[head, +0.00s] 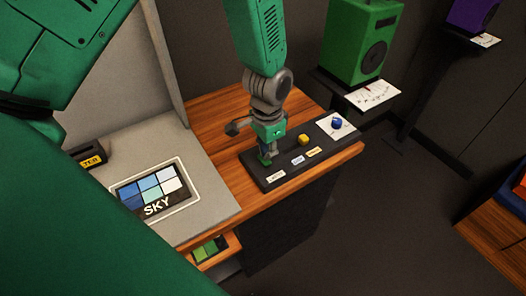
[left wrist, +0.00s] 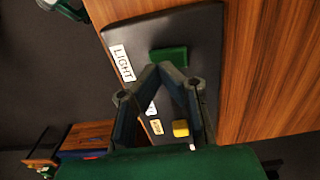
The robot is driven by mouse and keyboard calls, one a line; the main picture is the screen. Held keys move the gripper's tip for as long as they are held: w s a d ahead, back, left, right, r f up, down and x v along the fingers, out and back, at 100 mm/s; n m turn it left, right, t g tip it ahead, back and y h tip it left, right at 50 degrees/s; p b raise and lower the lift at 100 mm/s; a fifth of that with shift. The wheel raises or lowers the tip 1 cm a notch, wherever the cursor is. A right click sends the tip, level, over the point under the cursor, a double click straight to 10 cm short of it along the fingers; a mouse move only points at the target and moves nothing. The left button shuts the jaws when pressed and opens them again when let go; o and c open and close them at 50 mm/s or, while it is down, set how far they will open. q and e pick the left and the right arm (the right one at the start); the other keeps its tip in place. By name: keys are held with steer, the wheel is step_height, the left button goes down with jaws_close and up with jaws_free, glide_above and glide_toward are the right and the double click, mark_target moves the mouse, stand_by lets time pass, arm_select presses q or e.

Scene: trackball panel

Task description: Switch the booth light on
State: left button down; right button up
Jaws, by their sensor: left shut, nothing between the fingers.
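A black control panel (head: 290,167) lies on the wooden desk top. It carries a green switch (head: 264,160), a yellow knob (head: 303,140) and a blue ball (head: 337,124) on a white card. In the left wrist view the green switch (left wrist: 168,55) is beside a white label reading LIGHT (left wrist: 122,63). My left gripper (left wrist: 158,72) is shut and empty, its fingertips close to the green switch; I cannot tell whether they touch it. In the head view the gripper (head: 265,150) points down and partly hides the switch. My right gripper is not in view.
A grey console with a SKY screen (head: 155,192) stands left of the panel. A green speaker box (head: 363,38) and a paper sheet (head: 375,95) are on a shelf behind. The desk's front edge runs close to the panel. Dark floor is open on the right.

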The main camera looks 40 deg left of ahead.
mark_target(267, 162)
arm_select(q)
steer(key=shift+d+r+p, duration=0.2)
steer(key=shift+r+p, duration=0.1)
steer(key=shift+r, duration=0.2)
steer(key=shift+d+r+p, duration=0.15)
steer(key=shift+r+p, duration=0.15)
steer(key=shift+r, duration=0.2)
steer(key=shift+r+p, duration=0.65)
steer(key=shift+r, duration=0.05)
steer(key=shift+a+r+p, duration=0.2)
steer(key=shift+r+p, duration=0.4)
steer(key=shift+p, duration=0.05)
steer(key=shift+a+r, duration=0.2)
steer(key=shift+a, duration=0.05)
steer(key=shift+d, duration=0.4)
